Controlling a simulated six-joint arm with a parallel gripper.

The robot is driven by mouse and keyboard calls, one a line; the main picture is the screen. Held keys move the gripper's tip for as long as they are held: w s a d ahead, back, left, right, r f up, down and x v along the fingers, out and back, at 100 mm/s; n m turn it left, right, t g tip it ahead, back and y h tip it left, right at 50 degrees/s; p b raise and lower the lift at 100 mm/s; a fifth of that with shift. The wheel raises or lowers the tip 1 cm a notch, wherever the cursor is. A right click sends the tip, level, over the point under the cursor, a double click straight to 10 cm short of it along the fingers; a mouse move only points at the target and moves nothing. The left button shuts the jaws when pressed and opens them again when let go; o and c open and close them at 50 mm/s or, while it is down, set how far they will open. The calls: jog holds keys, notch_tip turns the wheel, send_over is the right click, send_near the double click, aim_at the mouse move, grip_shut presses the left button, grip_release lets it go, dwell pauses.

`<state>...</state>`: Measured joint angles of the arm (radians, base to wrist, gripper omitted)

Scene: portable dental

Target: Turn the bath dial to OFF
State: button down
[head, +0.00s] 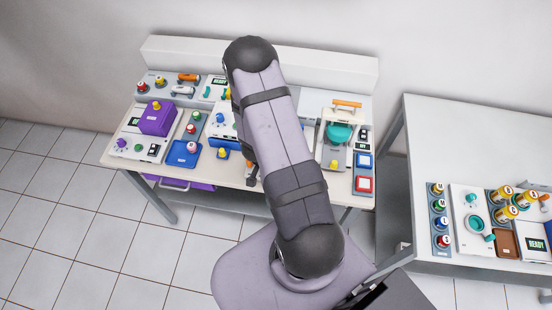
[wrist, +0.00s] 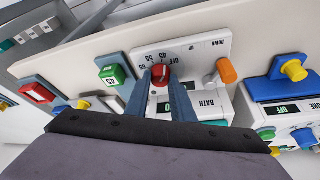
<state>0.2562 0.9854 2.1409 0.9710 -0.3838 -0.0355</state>
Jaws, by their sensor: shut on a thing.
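The red bath dial (wrist: 161,71) sits on a white panel (wrist: 203,58) in the wrist view. Markings including OFF and several numbers ring the dial, upside down. The two blue fingers of my gripper (wrist: 160,76) stand on either side of the dial and are shut on it. The dial's exact pointer direction is too small to read. A BATH label (wrist: 209,104) lies to the right of the fingers, and a dark display with a green digit (wrist: 168,107) shows partly between them. In the head view my arm hides the gripper and dial.
An orange-tipped lever (wrist: 226,71) with UP and DOWN labels stands just right of the dial. A blue unit with a yellow knob (wrist: 294,70) is at the right. Other devices crowd the table (head: 237,178).

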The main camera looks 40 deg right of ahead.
jog(key=shift+w+r+m+p, duration=0.15)
jog(key=shift+r+m+p, duration=0.3)
jog(key=shift+m+p, duration=0.1)
jog(key=shift+w+f+m+g, duration=0.15)
jog(key=shift+f+m+g, duration=0.2)
jog(key=shift+m, duration=0.3)
jog(key=shift+m+g, duration=0.45)
jog(key=shift+m, duration=0.55)
jog(key=c, duration=1.7)
grip_release()
jog(key=shift+o, duration=0.9)
jog(key=shift+a, duration=0.1)
